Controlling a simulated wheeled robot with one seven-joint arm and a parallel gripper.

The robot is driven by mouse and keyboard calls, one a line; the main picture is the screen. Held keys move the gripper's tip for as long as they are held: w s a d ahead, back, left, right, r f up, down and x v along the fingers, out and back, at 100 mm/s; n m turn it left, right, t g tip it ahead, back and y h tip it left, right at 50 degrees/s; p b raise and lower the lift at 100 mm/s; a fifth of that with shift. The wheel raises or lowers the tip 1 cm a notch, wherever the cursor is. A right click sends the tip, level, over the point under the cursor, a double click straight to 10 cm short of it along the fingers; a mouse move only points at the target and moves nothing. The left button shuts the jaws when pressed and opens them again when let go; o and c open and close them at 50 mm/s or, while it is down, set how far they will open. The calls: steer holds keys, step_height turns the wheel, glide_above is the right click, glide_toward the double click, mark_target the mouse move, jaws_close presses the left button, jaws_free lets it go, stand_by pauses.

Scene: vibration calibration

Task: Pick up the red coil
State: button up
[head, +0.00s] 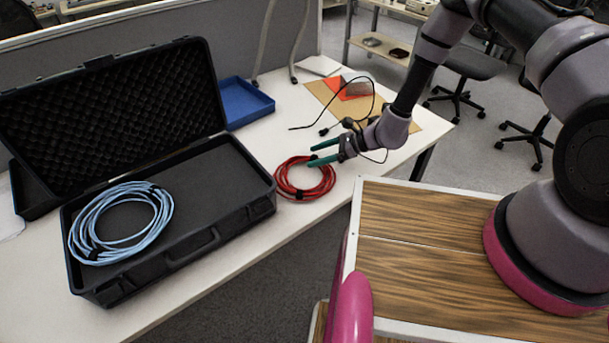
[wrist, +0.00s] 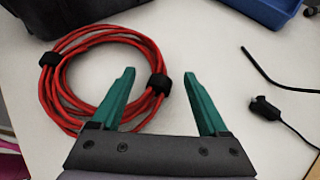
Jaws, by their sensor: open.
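The red coil (head: 292,190) is a looped cable lying on the white table, to the right of the black case. In the wrist view the coil (wrist: 57,88) lies at the left, with black straps around it. My gripper (head: 309,156) is open, with green fingers at the coil's far right side in the head view. In the wrist view my gripper (wrist: 164,88) has its left finger overlapping the coil's right edge and its right finger over bare table. I cannot tell the exact height above the coil.
An open black case (head: 238,178) with a light blue coil (head: 78,228) stands at the left. A blue tray (head: 247,102) is behind. A black cable (head: 373,95) and a tan board (head: 403,113) lie to the right. Bare white table (head: 275,138) shows between.

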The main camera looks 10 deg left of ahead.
steer(key=shift+x, duration=1.05)
jaws_close()
steer(key=shift+r, duration=0.15)
